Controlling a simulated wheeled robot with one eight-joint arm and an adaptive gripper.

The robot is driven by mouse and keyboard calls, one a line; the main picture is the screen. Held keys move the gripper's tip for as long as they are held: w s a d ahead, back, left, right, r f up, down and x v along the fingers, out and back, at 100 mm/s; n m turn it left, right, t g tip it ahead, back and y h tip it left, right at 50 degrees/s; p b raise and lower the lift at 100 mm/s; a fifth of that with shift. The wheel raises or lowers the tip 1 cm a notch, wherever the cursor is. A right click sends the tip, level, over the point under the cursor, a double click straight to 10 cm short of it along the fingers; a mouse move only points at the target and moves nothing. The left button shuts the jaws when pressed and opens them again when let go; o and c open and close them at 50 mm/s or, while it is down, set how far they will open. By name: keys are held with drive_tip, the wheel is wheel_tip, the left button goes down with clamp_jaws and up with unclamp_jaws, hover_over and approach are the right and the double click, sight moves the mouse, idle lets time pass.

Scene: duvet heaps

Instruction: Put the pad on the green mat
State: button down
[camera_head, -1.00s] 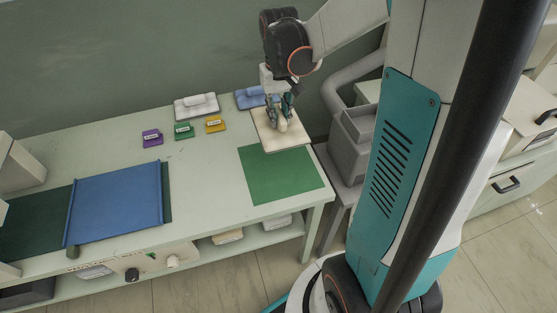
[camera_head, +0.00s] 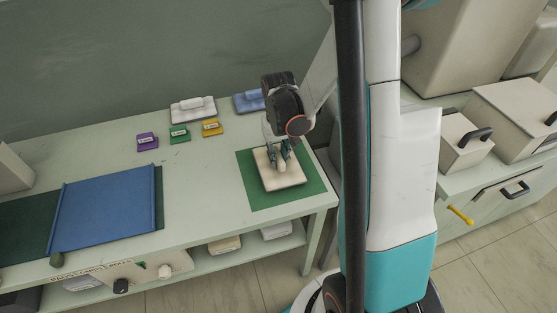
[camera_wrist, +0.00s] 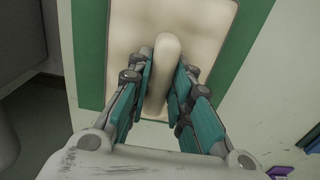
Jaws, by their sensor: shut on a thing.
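The pad is a cream, flat board (camera_head: 279,178) with a raised rounded grip bar. In the head view it lies over the middle of the green mat (camera_head: 259,200) near the table's right end. My gripper (camera_head: 281,158) is above it, shut on the bar. In the wrist view, my gripper (camera_wrist: 159,100) has its teal fingers on both sides of the pad's bar (camera_wrist: 164,62), and green mat (camera_wrist: 235,45) shows beside the pad. I cannot tell whether the pad's underside touches the mat everywhere.
Purple (camera_head: 147,142), green (camera_head: 180,135) and yellow (camera_head: 212,128) labelled blocks stand left of the mat. A white pad (camera_head: 193,110) and a blue pad (camera_head: 250,101) lie behind.

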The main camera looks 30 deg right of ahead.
sight(278, 155)
drive_tip(key=shift+f, duration=0.55)
drive_tip(key=shift+f, duration=0.15)
drive_tip(key=c, duration=1.4)
unclamp_jaws()
drive_tip(key=shift+c, duration=0.2)
wheel_tip(278, 155, up, 12)
drive_tip(key=p, duration=0.4)
drive_tip(key=shift+p, duration=0.35)
